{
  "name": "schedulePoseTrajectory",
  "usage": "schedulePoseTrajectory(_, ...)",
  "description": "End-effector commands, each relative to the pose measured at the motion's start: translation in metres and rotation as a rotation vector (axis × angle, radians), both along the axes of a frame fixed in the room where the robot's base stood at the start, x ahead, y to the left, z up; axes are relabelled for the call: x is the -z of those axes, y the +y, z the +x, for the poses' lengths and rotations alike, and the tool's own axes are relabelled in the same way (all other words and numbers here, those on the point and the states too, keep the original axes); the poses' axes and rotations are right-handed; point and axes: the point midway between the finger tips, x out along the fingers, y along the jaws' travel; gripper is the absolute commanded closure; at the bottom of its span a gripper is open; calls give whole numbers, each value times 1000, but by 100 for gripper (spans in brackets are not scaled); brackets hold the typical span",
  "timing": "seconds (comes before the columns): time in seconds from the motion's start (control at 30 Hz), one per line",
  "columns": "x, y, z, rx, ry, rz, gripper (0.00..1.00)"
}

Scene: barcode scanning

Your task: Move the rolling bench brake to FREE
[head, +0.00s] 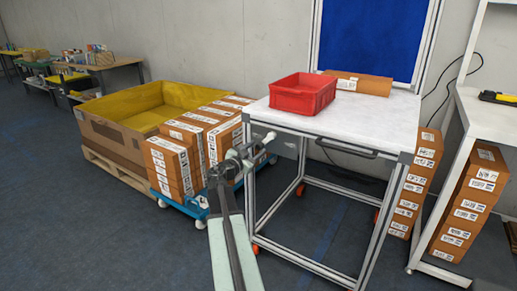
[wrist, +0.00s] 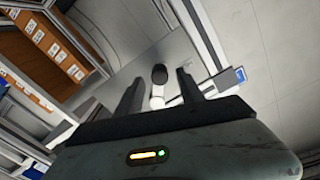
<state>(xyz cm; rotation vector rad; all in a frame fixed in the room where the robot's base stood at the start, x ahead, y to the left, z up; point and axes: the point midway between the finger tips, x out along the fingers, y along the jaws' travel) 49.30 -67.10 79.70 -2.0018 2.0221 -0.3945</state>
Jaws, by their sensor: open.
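The rolling bench (head: 340,122) has a white top, a metal frame and orange casters. In the head view my gripper (head: 266,146) is at the bench's left side, just below the top. In the wrist view a light lever with a dark round knob (wrist: 160,75), seemingly the brake handle, shows between the two fingers of my gripper (wrist: 158,82). My gripper is open, and I see no clear contact with the knob. A small blue label (wrist: 240,74) is right of the fingers; its writing is too small to read. In the head view the lever is not clear.
A red crate (head: 303,94) and a carton (head: 358,83) sit on the bench. A blue cart (head: 203,205) with several cartons stands close left, beside a yellow-lined bin (head: 110,129). Cartons (head: 465,205) stack at right under a white table. The floor in front is open.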

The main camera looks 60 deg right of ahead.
Motion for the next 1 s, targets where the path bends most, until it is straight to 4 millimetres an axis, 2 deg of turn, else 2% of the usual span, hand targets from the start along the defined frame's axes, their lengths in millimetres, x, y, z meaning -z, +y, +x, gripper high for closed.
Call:
schedulePoseTrajectory(0.03, 0, -12, 2, 1, 0, 0, 55)
schedulePoseTrajectory(0.1, 0, -25, 1, 2, 0, 1, 55)
schedulePoseTrajectory(0.2, 0, -36, 1, 0, 0, 1, 55)
schedulePoseTrajectory(0.43, 0, -37, 0, -1, 0, 1, 55)
schedulePoseTrajectory(0.47, 0, -37, 0, -1, 0, 1, 58)
schedulePoseTrajectory(0.6, 0, -37, 1, -1, 1, 1, 97)
schedulePoseTrajectory(0.63, 0, -37, 1, -1, 1, 1, 100)
schedulePoseTrajectory(1.0, 0, -36, 3, -5, 4, -1, 100)
